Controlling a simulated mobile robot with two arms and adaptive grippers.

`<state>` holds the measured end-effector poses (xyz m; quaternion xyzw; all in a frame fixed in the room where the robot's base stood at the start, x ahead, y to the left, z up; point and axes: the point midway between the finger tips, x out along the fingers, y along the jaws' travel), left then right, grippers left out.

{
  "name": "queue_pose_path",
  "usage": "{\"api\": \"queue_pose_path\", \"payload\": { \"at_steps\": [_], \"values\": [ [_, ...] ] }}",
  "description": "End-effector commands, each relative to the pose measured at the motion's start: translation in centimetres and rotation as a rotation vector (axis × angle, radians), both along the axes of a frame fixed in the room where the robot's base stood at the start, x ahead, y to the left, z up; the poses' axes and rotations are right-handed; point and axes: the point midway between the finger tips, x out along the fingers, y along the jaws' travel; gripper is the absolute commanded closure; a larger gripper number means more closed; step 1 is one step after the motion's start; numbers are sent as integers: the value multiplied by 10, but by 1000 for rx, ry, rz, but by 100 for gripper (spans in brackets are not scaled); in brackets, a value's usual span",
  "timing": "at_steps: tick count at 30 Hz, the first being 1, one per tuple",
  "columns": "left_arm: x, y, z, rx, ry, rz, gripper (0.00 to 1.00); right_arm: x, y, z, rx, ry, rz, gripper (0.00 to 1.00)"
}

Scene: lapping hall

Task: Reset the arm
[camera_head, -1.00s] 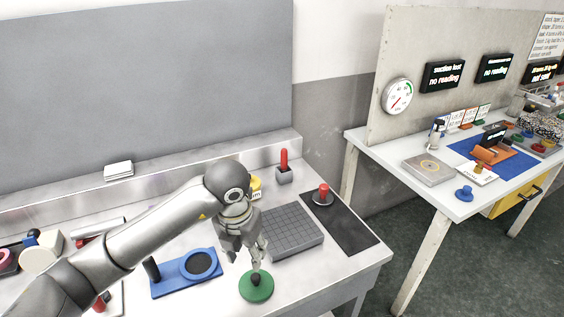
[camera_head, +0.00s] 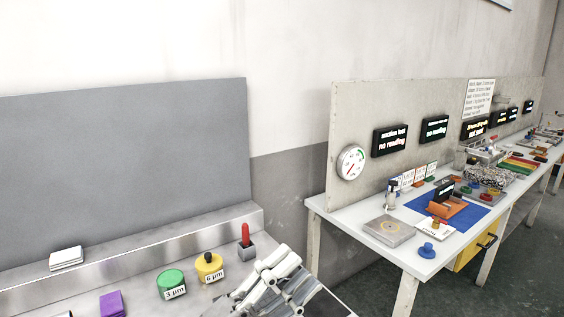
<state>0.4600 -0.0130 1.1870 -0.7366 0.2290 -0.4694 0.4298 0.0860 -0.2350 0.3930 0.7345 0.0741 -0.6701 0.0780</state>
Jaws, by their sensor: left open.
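My left gripper (camera_head: 268,284) is at the bottom of the head view, over the right part of the near bench. It is open, and I see nothing between its fingers. Most of the left arm is out of view or below the frame edge. My right gripper is not in view.
On the near bench stand a green 3 µm pot (camera_head: 171,284), a yellow 6 µm pot (camera_head: 209,267), a red-handled block (camera_head: 246,243), a purple block (camera_head: 112,304) and a white pad (camera_head: 66,258). A second bench (camera_head: 338,207) with gauges and tools stands right. A floor gap separates them.

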Motion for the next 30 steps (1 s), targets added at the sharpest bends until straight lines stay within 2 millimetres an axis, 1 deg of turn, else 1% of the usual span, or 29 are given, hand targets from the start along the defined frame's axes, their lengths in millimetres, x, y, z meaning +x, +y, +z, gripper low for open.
{"api": "queue_pose_path", "payload": {
  "at_steps": [1, 2, 3, 4, 5, 6, 7, 8, 9, 11, 12, 14, 15, 17, 18, 20, 21, 23, 24, 26, 27, 29, 30],
  "values": [
    [11, 19, -1, -86, 75, 70, 58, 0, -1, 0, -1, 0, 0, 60],
    [18, 32, -2, -136, 122, 113, 58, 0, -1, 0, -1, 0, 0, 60],
    [27, 49, -7, -198, 187, 174, 58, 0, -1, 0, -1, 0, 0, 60],
    [33, 62, -12, -241, 238, 220, 58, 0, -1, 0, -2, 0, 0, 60],
    [39, 76, -19, -281, 290, 266, 58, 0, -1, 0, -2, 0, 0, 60],
    [46, 93, -30, -333, 365, 327, 58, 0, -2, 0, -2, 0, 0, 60],
    [50, 106, -41, -367, 423, 373, 58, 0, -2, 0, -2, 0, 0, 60],
    [53, 119, -53, -399, 483, 418, 58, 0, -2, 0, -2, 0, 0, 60],
    [55, 135, -70, -436, 563, 479, 58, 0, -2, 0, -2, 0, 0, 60],
    [55, 158, -101, -485, 692, 567, 58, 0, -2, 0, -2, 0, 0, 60],
    [53, 172, -122, -510, 781, 625, 58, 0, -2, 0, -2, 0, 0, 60],
    [44, 189, -156, -539, 919, 708, 58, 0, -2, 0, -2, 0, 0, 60],
    [35, 199, -180, -552, 1013, 759, 58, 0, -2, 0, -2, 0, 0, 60],
    [17, 212, -216, -562, 1159, 833, 58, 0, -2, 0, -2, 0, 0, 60],
    [2, 218, -239, -561, 1258, 878, 58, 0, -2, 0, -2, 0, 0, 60],
    [-22, 224, -269, -553, 1400, 935, 58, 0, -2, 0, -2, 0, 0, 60],
    [-39, 226, -287, -543, 1488, 968, 58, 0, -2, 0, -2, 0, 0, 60],
    [-65, 228, -309, -522, 1608, 1005, 58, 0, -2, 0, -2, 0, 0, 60],
    [-81, 228, -321, -506, 1684, 1026, 58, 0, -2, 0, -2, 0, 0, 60],
    [-106, 227, -336, -478, 1789, 1050, 58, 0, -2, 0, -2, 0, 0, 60],
    [-122, 225, -345, -460, 1855, 1062, 58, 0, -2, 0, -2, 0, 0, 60],
    [-146, 223, -356, -427, 1949, 1078, 58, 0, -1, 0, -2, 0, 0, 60],
    [-162, 222, -362, -404, 2011, 1086, 58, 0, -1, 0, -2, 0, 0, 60]
  ]
}}
